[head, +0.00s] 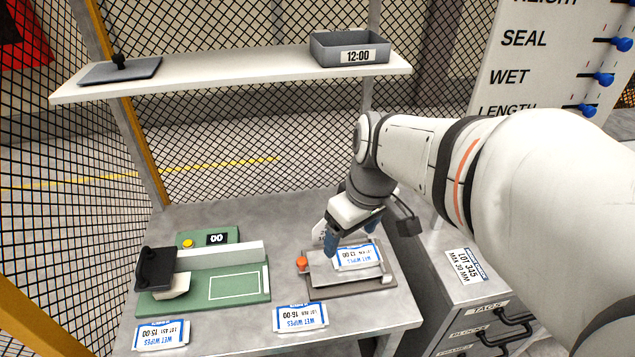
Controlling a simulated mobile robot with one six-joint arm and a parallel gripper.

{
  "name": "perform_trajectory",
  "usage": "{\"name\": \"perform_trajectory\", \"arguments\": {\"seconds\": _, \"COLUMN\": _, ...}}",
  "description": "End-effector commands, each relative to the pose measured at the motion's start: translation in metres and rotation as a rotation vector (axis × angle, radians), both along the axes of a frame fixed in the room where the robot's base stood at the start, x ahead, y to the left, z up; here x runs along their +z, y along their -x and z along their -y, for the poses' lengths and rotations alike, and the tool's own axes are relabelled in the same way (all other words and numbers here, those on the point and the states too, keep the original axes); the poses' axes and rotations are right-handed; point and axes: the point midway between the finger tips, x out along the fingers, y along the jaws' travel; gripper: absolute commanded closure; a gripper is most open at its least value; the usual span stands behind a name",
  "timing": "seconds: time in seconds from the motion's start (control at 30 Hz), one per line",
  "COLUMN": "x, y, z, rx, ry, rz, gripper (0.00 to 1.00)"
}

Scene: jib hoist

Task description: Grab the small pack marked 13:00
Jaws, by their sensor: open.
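The small white pack marked 13:00 (357,257), with blue print upside down to me, lies on a grey plate-like fixture (322,278) on the bench. My gripper (351,238) points down just behind and over the pack, with its blue fingers apart. One finger stands by the pack's left end, the other by its far right side. I cannot tell whether either finger touches it. A part of another white labelled item (319,231) shows behind the gripper, mostly hidden.
Packs marked 15:00 (161,336) and 16:00 (300,318) lie along the bench's front edge. A green device (205,290) stands at left. A grey bin marked 12:00 (349,48) sits on the shelf (230,72) above.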

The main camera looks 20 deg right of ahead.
Motion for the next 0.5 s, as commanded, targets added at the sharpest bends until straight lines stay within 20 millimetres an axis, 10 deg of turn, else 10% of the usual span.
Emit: {"name": "perform_trajectory", "arguments": {"seconds": 0.5, "x": -0.107, "y": -0.08, "z": 0.074, "rx": 0.806, "ry": -0.233, "rz": 0.091, "gripper": 0.24}}
